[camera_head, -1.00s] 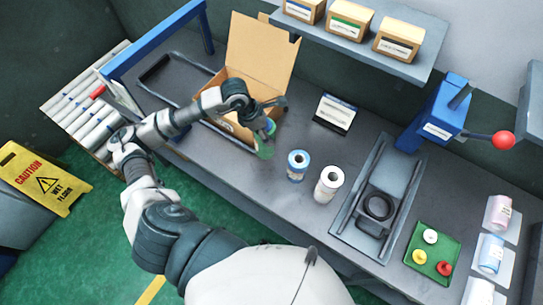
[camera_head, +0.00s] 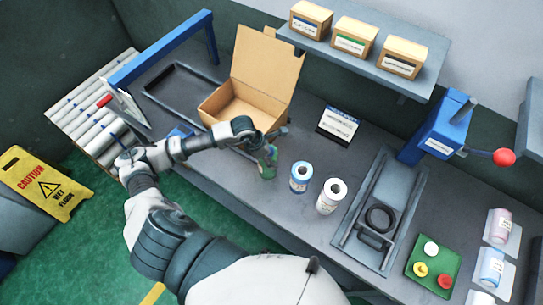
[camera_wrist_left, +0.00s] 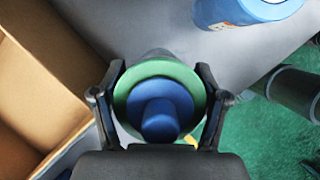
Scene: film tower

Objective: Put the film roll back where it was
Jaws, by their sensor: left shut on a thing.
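The film roll is a green roll (camera_head: 267,168) with a blue centre. My left gripper (camera_head: 268,149) is shut on it, right of the open cardboard box and left of the blue roll. It looks about upright, at or just above the workbench; I cannot tell whether it touches. In the left wrist view the roll's green end (camera_wrist_left: 160,72) and blue core sit between the two fingers (camera_wrist_left: 160,105). A blue roll (camera_head: 300,177) and a white roll (camera_head: 331,196) stand upright on the workbench (camera_head: 255,195) to the right. My right gripper is not in view.
The open cardboard box (camera_head: 235,110) stands behind my left gripper. A press with a red knob (camera_head: 503,157) and a green tray (camera_head: 420,276) are at the right. A shelf (camera_head: 400,78) overhangs the back.

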